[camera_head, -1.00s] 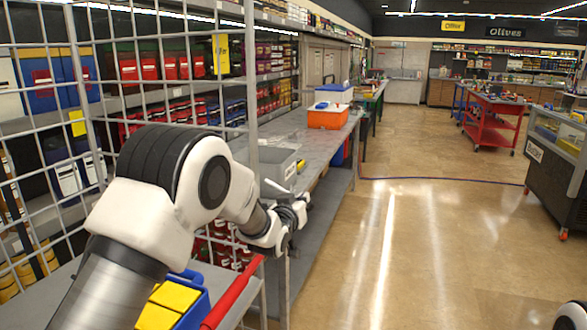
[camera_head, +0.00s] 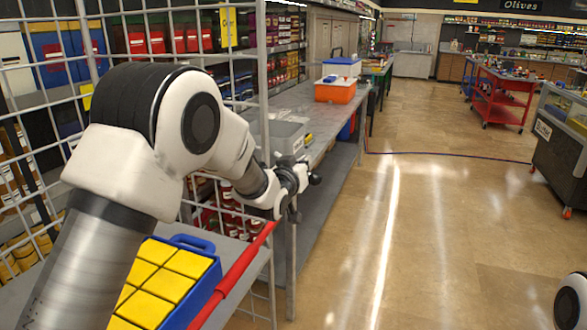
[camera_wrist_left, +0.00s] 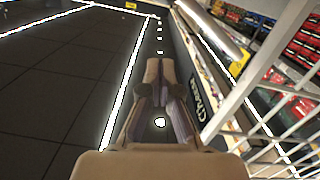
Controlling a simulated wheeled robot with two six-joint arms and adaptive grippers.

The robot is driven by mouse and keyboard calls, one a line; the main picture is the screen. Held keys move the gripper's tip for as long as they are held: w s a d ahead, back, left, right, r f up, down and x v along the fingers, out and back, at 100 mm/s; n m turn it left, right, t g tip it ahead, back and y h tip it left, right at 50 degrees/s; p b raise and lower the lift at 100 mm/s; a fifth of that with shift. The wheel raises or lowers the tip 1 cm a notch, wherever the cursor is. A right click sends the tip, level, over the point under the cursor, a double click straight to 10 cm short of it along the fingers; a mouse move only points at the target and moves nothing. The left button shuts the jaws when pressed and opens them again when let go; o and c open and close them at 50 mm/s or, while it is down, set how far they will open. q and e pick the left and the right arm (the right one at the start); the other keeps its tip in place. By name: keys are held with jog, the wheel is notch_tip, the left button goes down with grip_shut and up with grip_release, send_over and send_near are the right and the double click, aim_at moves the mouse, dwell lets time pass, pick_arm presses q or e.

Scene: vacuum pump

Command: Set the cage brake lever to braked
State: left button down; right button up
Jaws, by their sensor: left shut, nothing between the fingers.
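The wire cage (camera_head: 262,110) stands at the left of the head view, with mesh sides and a grey shelf. A red bar (camera_head: 235,275) runs along the shelf's front edge. I cannot make out a separate brake lever; the cage's lower part is out of view or behind my arm. My left gripper (camera_head: 303,188) is in front of the cage's corner post, above and beyond the red bar, apart from the bar. In the left wrist view the left gripper (camera_wrist_left: 160,68) is shut and empty, its fingertips together. My right gripper is out of view.
A blue crate of yellow boxes (camera_head: 160,280) sits on the cage shelf. Open floor (camera_head: 430,230) lies right, with a red cart (camera_head: 500,100) farther off.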

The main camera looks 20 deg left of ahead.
pick_arm(q)
jog(key=s+b, duration=0.1)
jog(key=s, duration=0.5)
jog(key=shift+s, duration=0.25)
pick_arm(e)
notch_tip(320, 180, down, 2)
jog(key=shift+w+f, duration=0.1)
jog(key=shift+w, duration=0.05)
pick_arm(q)
jog(key=shift+a, duration=0.1)
